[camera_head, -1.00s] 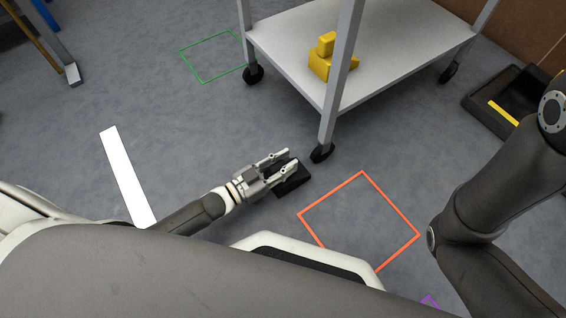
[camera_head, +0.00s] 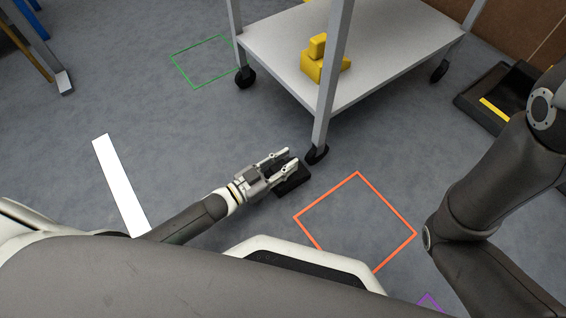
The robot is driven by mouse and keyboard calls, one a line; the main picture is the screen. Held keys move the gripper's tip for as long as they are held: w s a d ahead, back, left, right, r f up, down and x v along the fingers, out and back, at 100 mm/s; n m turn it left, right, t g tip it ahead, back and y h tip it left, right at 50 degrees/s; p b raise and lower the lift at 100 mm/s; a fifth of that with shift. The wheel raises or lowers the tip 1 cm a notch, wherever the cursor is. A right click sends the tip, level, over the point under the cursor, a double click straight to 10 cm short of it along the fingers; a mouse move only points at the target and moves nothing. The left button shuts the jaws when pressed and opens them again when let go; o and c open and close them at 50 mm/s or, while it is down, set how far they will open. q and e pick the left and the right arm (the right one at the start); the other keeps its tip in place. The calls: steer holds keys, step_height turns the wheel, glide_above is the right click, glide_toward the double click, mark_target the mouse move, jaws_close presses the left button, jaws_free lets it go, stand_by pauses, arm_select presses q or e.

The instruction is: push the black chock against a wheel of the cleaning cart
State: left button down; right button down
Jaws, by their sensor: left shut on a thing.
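The black chock (camera_head: 293,182) lies on the grey floor near the front wheel (camera_head: 317,154) of the cleaning cart. A narrow gap seems to show between chock and wheel, but I cannot tell for sure whether they touch. My left gripper (camera_head: 291,160) is shut on the chock, its fingers pointing right towards that wheel and covering part of the chock. The cleaning cart (camera_head: 270,48) has a pale shelf and grey posts. Its other visible wheels are at the left (camera_head: 245,77) and right (camera_head: 439,71). My right gripper is out of view; only its arm shows.
An orange square outline (camera_head: 387,203) is on the floor right of the chock, a green one (camera_head: 193,88) at the back left. A white strip (camera_head: 120,183) lies left. A yellow object (camera_head: 325,66) sits on the cart shelf. A black tray-like object (camera_head: 475,103) is at right.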

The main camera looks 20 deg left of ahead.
arm_select(q)
steer(key=shift+x, duration=0.95)
stand_by(0.6)
steer(key=c, duration=1.1)
jaws_free()
steer(key=shift+f, duration=0.15)
steer(key=shift+s+a, duration=0.2)
steer(key=v, duration=1.1)
steer(key=shift+s+a, duration=0.1)
steer(key=shift+s, duration=0.05)
